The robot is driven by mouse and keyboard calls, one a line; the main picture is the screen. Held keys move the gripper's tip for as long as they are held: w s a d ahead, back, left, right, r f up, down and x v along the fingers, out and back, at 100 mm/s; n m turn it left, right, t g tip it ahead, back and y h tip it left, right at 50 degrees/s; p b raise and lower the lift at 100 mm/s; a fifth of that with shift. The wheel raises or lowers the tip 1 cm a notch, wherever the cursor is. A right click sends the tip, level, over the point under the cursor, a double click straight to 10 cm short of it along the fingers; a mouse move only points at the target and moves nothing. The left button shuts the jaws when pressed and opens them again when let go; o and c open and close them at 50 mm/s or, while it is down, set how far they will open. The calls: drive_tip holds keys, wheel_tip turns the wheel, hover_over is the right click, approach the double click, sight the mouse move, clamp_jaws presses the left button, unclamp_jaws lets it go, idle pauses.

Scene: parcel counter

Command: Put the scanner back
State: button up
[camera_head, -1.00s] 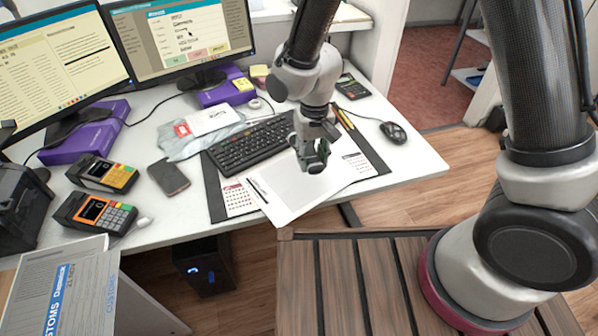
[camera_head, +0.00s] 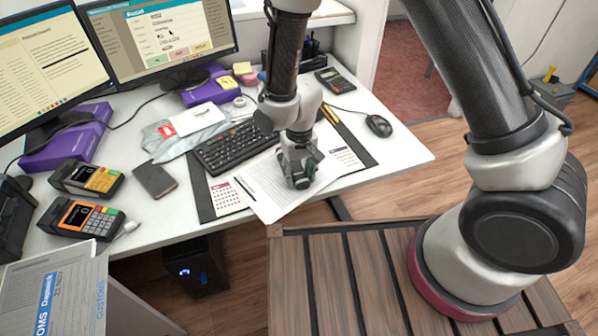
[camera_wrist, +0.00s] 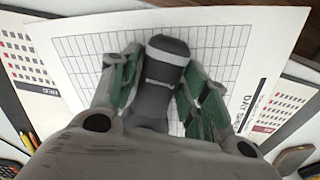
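My gripper (camera_head: 299,168) is over the white sheet (camera_head: 262,185) at the front of the desk. It also shows in the wrist view (camera_wrist: 155,95), with green-padded fingers on both sides of a dark grey rounded device with a light band, which looks like the scanner (camera_wrist: 166,68). The fingers appear closed on its body. Its end points away from my palm, over the printed grid of the sheet; its lower part is hidden by my gripper. In the head view the scanner is hard to separate from the dark fingers. I cannot make out a scanner stand.
A keyboard (camera_head: 236,146) lies behind the sheet, with a mouse (camera_head: 379,125) and calculator (camera_head: 335,81) to the right. A phone (camera_head: 154,180) and two card terminals (camera_head: 84,218) are left. Monitors (camera_head: 160,38) stand behind. Bare desk (camera_head: 405,150) shows at right.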

sight(299, 173)
drive_tip(key=shift+o, duration=0.4)
wheel_tip(299, 173, up, 12)
drive_tip(key=f, duration=0.1)
drive_tip(key=w+d+r+t, duration=0.1)
drive_tip(key=w+d+r, duration=0.1)
drive_tip(key=d+r, duration=0.75)
drive_tip(key=s+d+r+m+t, duration=0.1)
drive_tip(key=s+d+r+m, duration=0.1)
drive_tip(key=d+r, duration=0.65)
drive_tip(key=s+d+r+t, duration=0.1)
drive_tip(key=s+d+r, duration=0.2)
drive_tip(key=s+d, duration=0.4)
drive_tip(key=s+d+r+m+t, duration=0.1)
drive_tip(key=s+d+r, duration=0.3)
drive_tip(key=s+d, duration=0.3)
drive_tip(key=shift+r, duration=0.2)
